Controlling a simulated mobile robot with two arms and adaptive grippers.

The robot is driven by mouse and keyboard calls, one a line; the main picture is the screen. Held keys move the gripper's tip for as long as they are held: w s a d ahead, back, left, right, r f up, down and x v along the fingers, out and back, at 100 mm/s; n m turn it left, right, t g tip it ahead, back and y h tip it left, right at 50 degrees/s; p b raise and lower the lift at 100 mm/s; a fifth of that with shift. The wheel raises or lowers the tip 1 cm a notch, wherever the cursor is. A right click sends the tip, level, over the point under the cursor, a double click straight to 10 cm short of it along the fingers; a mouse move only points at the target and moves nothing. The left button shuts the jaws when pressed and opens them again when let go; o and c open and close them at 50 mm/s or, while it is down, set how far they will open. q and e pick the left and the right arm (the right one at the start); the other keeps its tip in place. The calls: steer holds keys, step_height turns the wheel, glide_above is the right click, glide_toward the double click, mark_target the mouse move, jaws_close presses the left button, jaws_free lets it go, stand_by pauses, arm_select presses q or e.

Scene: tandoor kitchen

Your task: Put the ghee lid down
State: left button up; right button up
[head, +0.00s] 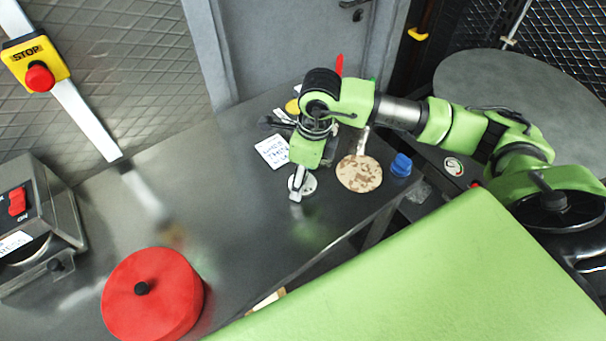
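The ghee lid (309,184) is a small pale grey disc at my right gripper's fingertips, partly covered by them. My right gripper (298,190) points down over the steel counter and appears shut on the lid. The gap under the lid is too small to judge, so I cannot tell whether it touches the counter. No ghee pot can be made out; the arm hides part of the counter behind it. My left gripper is not in view.
A speckled flatbread-like disc (359,174) and a blue cap (401,165) are right of the gripper. A white labelled card (272,151) lies left of it. A red round cushion (152,296) sits front left. The steel counter (235,215) is clear between.

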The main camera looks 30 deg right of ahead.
mark_target(309, 185)
step_height(309, 185, up, 12)
steer(key=s+d+b, duration=0.1)
steer(key=b, duration=0.1)
steer(key=shift+f, duration=0.15)
stand_by(0.4)
